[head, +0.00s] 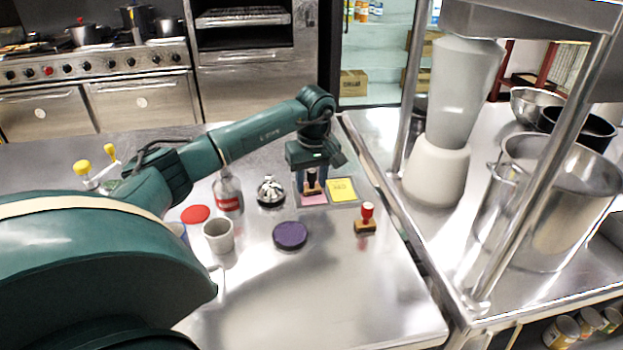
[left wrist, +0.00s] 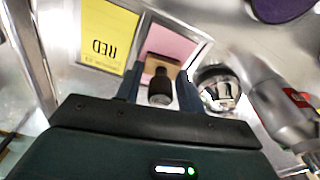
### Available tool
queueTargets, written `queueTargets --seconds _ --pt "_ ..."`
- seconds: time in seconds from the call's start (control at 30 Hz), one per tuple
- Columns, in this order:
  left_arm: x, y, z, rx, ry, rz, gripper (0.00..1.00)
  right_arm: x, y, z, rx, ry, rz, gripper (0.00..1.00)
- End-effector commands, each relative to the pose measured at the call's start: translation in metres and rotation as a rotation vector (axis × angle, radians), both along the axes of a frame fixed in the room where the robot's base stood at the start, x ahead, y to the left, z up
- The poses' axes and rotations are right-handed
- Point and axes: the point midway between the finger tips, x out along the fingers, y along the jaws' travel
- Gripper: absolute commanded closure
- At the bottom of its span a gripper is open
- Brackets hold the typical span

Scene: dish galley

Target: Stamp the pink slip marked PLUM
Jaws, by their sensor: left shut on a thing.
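My left gripper (head: 312,183) is shut on a stamp with a dark handle and a wooden base (head: 312,191). In the left wrist view the stamp's dark handle (left wrist: 160,86) stands between the fingers. The stamp is over the pink slip (head: 314,200), which lies in a grey frame and also shows in the left wrist view (left wrist: 172,42). I cannot tell whether the stamp touches the slip. The slip's word is hidden or unreadable. A yellow slip (head: 343,190) lies beside it and reads RED in the left wrist view (left wrist: 108,36). My right gripper is out of view.
A round purple pad (head: 290,236) and a red-handled stamp (head: 366,220) stand nearer on the steel table. A red pad (head: 195,214), a bottle (head: 228,192), a mug (head: 218,236) and a shiny metal object (head: 270,191) are to the left. The table's front is clear.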

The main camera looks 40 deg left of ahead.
Motion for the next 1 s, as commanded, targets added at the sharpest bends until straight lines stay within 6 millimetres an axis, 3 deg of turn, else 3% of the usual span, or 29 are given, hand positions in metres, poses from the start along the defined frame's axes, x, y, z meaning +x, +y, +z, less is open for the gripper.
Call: queueTargets --seconds 0.73,1.0 --pt "0.000 0.001 0.064 0.001 -0.003 0.002 0.76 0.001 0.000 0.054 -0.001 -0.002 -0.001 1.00" --pt "0.000 0.000 0.068 0.000 -0.001 0.001 0.76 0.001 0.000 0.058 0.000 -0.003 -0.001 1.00"
